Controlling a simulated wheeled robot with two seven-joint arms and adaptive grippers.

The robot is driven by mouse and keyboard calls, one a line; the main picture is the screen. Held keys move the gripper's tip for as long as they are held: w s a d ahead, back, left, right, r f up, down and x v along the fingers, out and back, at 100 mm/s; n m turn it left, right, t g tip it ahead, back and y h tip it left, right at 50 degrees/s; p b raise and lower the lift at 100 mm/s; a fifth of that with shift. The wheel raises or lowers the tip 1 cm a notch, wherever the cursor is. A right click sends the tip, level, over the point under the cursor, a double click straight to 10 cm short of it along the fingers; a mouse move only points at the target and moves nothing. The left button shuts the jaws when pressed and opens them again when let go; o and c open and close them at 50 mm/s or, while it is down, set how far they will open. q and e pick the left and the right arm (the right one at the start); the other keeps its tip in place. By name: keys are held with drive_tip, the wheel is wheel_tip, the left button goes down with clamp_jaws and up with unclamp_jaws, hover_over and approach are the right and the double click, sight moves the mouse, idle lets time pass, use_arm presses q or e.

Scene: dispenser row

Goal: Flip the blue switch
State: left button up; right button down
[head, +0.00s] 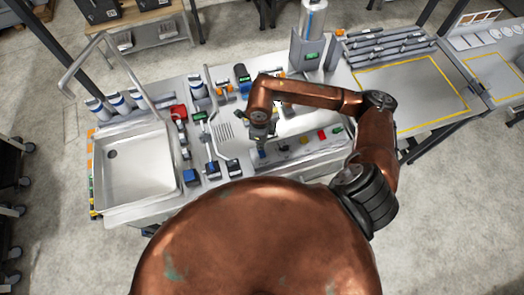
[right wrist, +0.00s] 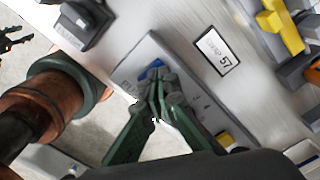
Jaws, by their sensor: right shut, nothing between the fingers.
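The blue switch (right wrist: 152,68) is a small blue rocker on a grey sloped panel (right wrist: 190,95) in the right wrist view. My right gripper (right wrist: 158,84) is shut and empty, with its fingertips right at the switch and covering part of it. I cannot tell whether they touch it. In the head view the right gripper (head: 262,136) points down at the left end of the switch panel (head: 290,150), and the blue switch is hard to make out there. My left gripper does not show.
A yellow switch (right wrist: 225,140) is on the same panel, and a red switch (head: 321,134) and a green one (head: 338,129) are farther right. A sink (head: 135,165) stands at the left. A yellow-outlined table area (head: 415,95) is clear at the right.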

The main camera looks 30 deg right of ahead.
drive_tip(key=shift+r+p, duration=1.05)
drive_tip(key=shift+r, duration=1.5)
